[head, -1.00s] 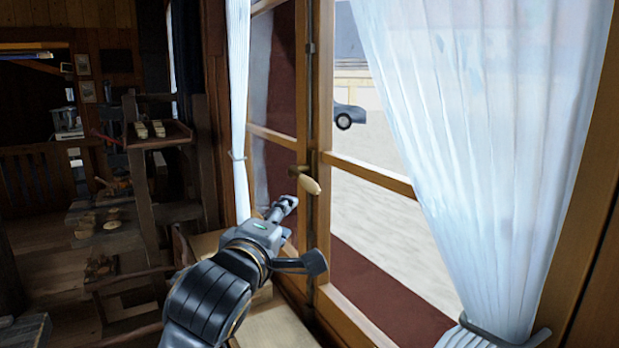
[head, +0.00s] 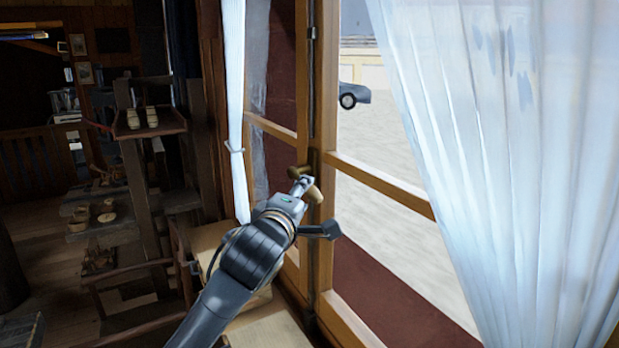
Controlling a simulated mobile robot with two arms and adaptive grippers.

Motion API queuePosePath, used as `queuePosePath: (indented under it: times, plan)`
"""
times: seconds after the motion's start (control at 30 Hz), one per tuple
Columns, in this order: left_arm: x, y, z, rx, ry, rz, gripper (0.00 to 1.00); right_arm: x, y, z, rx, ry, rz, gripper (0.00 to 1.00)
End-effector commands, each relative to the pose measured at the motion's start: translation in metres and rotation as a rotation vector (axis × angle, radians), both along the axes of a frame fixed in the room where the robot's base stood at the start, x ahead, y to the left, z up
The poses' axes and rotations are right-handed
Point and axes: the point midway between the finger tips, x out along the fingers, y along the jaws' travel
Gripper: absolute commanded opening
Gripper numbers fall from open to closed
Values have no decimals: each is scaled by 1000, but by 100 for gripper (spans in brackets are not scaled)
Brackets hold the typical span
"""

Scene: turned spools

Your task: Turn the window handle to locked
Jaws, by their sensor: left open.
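The window handle (head: 315,195) is a brownish lever with a rounded grip on the middle stile of the window, slanting down to the right. My left gripper (head: 318,207) is open at the handle. Its upper finger crosses in front of the handle and hides part of it; its lower dark finger stands apart below. I cannot tell whether the finger touches the handle. The wooden window frame (head: 325,110) looks closed. My right gripper is not in view.
White curtains hang at the left (head: 235,90) and right (head: 500,150) of the window. A wooden rack (head: 148,128) holding shoe-like items stands to the left. A pale surface (head: 265,330) lies below the window.

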Motion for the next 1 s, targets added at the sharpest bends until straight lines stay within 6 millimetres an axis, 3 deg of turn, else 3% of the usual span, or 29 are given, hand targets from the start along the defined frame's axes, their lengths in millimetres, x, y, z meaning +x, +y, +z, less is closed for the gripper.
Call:
queuePosePath:
  times: [0.1,0.3,0.73,0.77,0.9,1.0]
  plan:
    - [23,-4,3,4,2,3,46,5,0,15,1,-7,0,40]
    - [47,-9,0,0,1,1,46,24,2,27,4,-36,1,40]
    - [56,-11,-3,0,-1,0,46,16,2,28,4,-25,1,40]
    - [56,-11,-3,0,-1,0,44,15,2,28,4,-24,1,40]
    - [56,-11,-3,0,-1,0,15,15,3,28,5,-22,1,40]
    - [56,-11,-3,0,-1,0,0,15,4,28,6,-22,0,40]
